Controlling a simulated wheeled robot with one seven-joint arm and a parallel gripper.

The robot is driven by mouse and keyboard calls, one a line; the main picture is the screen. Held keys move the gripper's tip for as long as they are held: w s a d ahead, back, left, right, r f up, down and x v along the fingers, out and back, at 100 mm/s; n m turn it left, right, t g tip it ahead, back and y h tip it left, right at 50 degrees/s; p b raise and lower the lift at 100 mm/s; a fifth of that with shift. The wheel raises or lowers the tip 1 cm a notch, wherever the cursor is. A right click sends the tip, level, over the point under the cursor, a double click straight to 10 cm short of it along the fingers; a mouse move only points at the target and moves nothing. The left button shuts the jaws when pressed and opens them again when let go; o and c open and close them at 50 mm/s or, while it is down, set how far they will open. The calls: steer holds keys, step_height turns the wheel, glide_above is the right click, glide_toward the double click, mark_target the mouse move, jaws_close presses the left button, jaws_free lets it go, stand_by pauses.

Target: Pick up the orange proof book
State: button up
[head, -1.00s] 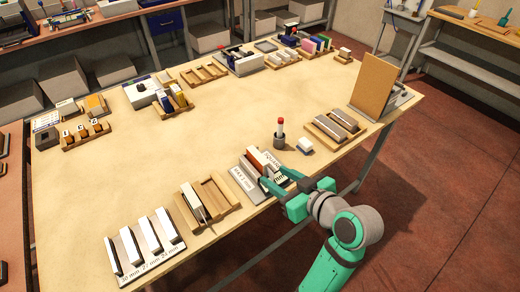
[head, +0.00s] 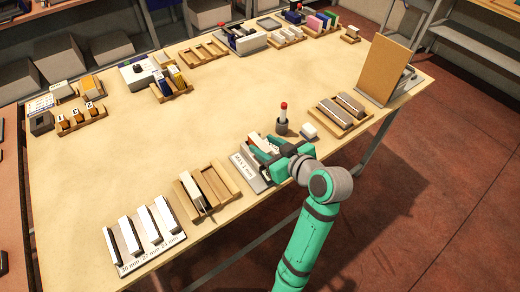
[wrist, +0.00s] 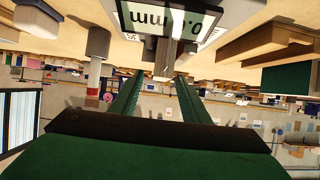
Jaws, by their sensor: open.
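My gripper (head: 262,148) is open at the front edge of the table, over a grey stand (head: 248,172) labelled "MAX 3 mm". A white block shows near its fingers.
A wooden rack (head: 207,190) is to the left, another (head: 341,114) to the right. A brown upright board (head: 386,72) stands at the right. The table's middle is clear.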

mark_target(259, 142)
steer(key=shift+x, duration=1.65)
jaws_close()
steer(key=shift+r, duration=0.1)
